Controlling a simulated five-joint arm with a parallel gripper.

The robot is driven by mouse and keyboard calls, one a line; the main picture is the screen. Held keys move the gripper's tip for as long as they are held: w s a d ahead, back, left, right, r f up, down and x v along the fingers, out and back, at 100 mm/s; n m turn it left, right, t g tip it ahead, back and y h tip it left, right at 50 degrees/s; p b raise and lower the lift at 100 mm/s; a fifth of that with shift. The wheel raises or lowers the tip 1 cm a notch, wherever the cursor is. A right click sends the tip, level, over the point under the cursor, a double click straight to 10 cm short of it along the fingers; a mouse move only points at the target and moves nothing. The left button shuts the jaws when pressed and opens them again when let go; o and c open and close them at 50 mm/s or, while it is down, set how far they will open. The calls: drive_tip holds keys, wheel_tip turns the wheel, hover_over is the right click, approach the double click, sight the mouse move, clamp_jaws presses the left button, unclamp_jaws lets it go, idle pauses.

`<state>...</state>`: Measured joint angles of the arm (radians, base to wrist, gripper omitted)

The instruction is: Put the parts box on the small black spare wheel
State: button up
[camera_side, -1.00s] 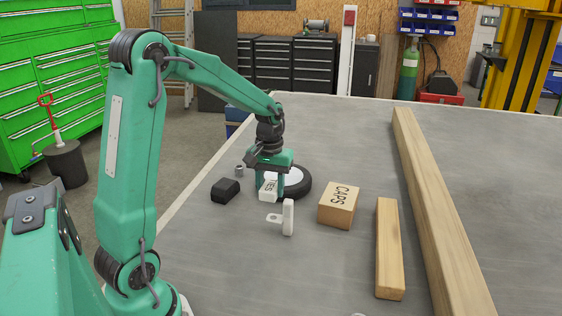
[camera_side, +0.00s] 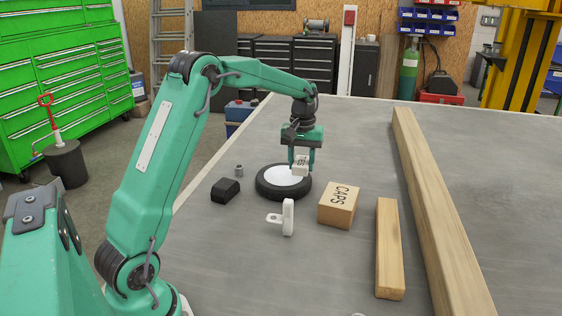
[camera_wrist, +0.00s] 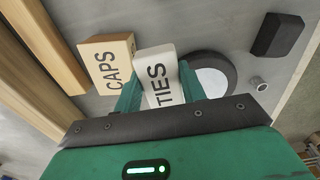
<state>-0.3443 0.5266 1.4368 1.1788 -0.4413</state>
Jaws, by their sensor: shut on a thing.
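The parts box (camera_side: 300,165) is a small white box lettered TIES in the wrist view (camera_wrist: 157,76). My gripper (camera_side: 302,168) is shut on it, one finger at each side, and holds it up off the table. The spare wheel (camera_side: 268,193) is a black tyre with a white disc, lying flat on the table. In the side view the box overlaps the wheel's far right part. In the wrist view the wheel (camera_wrist: 212,82) shows to the right of the box, partly hidden by a finger. I cannot tell the exact height of the box over it.
A cardboard box lettered CAPS (camera_side: 338,206) stands right of the wheel. A white bracket (camera_side: 287,217) stands in front, a black block (camera_side: 225,190) and a small grey nut (camera_side: 239,170) to the left. A short wooden block (camera_side: 389,250) and a long beam (camera_side: 435,200) lie farther right.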

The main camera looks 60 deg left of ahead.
hover_over(279, 185)
wheel_tip(279, 185, down, 7)
drive_tip(key=shift+d, duration=0.1)
drive_tip(key=shift+f, duration=2)
drive_tip(key=shift+f, duration=0.15)
drive_tip(key=o, duration=1)
drive_tip(key=shift+c, duration=0.2)
wheel_tip(279, 185, up, 12)
drive_tip(key=shift+r, duration=0.2)
